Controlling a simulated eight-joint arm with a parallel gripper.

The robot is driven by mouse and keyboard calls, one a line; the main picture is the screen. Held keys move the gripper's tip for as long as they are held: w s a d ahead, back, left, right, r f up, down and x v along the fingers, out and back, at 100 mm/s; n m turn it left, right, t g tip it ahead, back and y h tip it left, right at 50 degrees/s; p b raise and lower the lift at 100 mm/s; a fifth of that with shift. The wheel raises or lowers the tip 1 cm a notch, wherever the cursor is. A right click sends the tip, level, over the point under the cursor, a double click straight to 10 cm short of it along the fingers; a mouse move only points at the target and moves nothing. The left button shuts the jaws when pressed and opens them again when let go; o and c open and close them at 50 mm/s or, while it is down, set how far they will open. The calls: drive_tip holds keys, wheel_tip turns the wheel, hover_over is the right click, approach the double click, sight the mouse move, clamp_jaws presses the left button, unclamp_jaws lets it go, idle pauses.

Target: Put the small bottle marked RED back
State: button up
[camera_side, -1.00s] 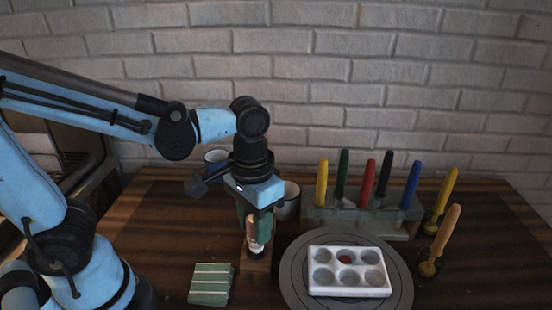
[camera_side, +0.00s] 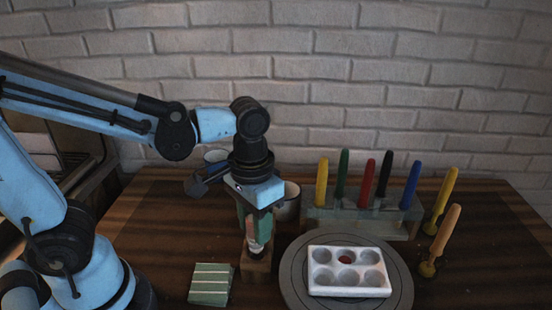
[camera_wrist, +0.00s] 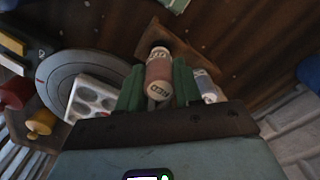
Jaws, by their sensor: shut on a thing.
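My gripper (camera_wrist: 158,88) is shut on the small bottle marked RED (camera_wrist: 159,72), with one green finger on each side. In the side view the bottle (camera_side: 255,247) hangs roughly upright between the fingers, over a small wooden block (camera_side: 256,270). The block also shows in the wrist view (camera_wrist: 185,48), beyond the bottle. I cannot tell whether the bottle touches the block or is seated in it. A second, pale bottle (camera_wrist: 205,84) stands just right of the gripper in the wrist view.
A white palette (camera_side: 347,291) with red paint in one well lies on a grey round turntable (camera_side: 400,290). Behind it, a rack (camera_side: 350,217) holds several coloured handles. A green striped block (camera_side: 211,284) lies left. Cups (camera_side: 288,205) stand close behind the gripper.

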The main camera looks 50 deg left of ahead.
drive_tip(key=shift+f, duration=0.1)
drive_tip(key=shift+f, duration=1.45)
drive_tip(key=o, duration=1.3)
drive_tip(key=shift+r, duration=3.5)
